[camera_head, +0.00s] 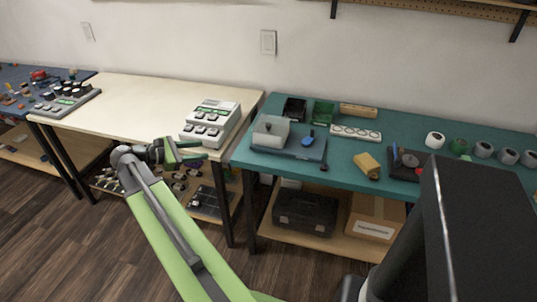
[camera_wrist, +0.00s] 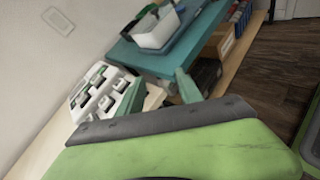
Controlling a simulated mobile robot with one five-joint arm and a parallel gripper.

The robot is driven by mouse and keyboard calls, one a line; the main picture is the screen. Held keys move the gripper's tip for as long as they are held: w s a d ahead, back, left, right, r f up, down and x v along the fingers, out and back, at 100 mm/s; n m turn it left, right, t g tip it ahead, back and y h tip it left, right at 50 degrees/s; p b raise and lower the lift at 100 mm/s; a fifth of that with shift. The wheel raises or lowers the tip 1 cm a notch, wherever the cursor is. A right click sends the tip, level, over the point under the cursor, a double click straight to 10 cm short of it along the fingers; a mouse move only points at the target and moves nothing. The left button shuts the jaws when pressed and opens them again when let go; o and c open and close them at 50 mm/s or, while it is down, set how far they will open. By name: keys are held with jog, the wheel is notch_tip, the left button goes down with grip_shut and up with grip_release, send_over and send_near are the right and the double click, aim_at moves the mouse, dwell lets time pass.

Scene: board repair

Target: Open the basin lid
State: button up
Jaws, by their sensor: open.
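My gripper (camera_head: 190,151) is open and empty. It is in front of the cream table, left of the basin and well apart from it. In the wrist view its two green fingers (camera_wrist: 160,77) point up toward the teal table's edge.
A white device with dark buttons (camera_head: 210,124) stands on the cream table (camera_head: 140,98), close behind my gripper. A dark case (camera_head: 304,212) sits on the shelf below.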

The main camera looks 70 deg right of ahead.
jog(key=s+d+n+g+h+b, duration=0.2)
jog(key=s+d+g+b, duration=0.2)
jog(key=s+d, duration=0.3)
send_near(268, 125)
jog(key=x, duration=1)
jog(key=shift+d+f, duration=0.1)
jog(key=shift+c, duration=0.3)
grip_shut()
dwell(0.3)
